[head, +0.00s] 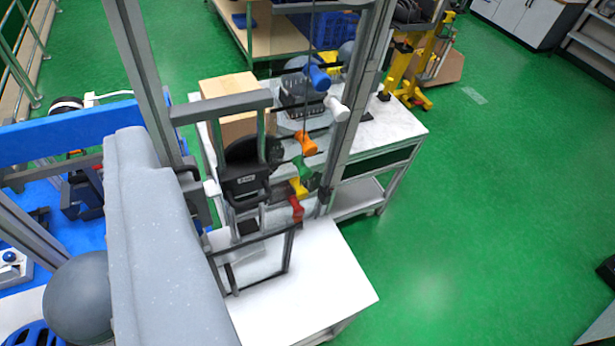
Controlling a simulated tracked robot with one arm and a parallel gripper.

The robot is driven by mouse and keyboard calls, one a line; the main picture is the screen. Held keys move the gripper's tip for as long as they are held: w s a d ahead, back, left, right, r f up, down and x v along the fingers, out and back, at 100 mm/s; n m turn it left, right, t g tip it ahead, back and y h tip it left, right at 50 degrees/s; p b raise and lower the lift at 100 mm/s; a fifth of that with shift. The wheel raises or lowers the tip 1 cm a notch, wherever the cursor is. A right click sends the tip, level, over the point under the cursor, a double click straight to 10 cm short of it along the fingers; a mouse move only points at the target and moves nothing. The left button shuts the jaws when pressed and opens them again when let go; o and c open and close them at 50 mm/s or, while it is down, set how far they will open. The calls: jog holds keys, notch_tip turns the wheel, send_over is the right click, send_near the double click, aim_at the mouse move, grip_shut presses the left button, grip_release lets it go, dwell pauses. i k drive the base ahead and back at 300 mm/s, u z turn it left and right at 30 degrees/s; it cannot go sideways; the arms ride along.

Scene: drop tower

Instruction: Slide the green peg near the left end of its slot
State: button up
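The green peg (303,168) is one of a column of coloured pegs on the drop tower (356,95), in the middle of the head view. It sits just below the orange peg (305,143) and above the yellow peg (298,187). The red peg (296,209) is lowest; the white peg (337,109) and blue peg (317,77) are higher up. The peg is small here, and its slot and its place along it cannot be made out clearly. I cannot make out my gripper's fingers in this view, and nothing is seen touching the green peg.
The tower stands at a white table (320,275). A black device (245,178) and a cardboard box (230,95) are left of the pegs. A blue beam (60,132) crosses at left. A yellow stand (408,75) is behind. The green floor at right is open.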

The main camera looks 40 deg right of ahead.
aim_at(305, 173)
jog(key=k, duration=0.6)
jog(key=z, duration=0.65)
jog(key=i, duration=1.3)
jog(key=u, duration=0.45)
